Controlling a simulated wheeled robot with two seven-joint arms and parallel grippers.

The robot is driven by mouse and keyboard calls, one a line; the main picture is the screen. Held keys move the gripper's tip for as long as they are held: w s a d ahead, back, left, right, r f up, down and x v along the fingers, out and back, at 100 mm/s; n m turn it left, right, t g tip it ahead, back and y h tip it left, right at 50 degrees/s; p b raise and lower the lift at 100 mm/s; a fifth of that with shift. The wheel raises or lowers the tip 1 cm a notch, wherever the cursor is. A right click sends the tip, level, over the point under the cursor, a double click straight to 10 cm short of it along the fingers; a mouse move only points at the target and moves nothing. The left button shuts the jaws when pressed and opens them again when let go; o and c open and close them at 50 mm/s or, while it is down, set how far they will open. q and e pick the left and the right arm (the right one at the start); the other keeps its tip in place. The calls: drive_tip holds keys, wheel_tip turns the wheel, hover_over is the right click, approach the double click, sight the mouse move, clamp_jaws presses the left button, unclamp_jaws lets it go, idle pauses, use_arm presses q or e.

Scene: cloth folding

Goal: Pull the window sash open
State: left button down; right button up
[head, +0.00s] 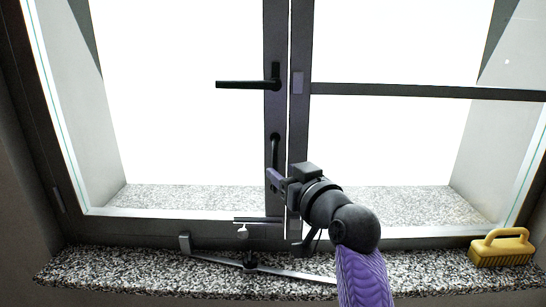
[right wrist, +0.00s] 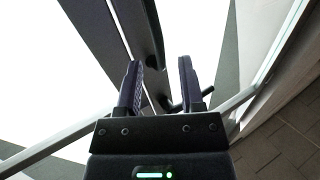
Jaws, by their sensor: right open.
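The window sash on the left has a dark frame (head: 274,30) and bright glass (head: 180,130). Its black lever handle (head: 248,85) lies level, pointing left. A black upright pull handle (head: 275,148) sits lower on the same stile. My right gripper (head: 274,181) is at the lower end of the pull handle, fingers toward the stile. In the right wrist view its two fingers (right wrist: 160,78) are apart, with a dark bar (right wrist: 153,45) beyond and partly between them. I cannot tell whether they touch it. My left gripper is not in view.
A speckled stone sill (head: 120,272) runs along the bottom. A metal rod (head: 295,274) lies low across it. A yellow brush (head: 502,248) stands at the right end. The right window half has a dark crossbar (head: 420,91). A thin bright line separates the two middle stiles.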

sight(277, 167)
drive_tip(key=shift+x, duration=2.05)
clamp_jaws()
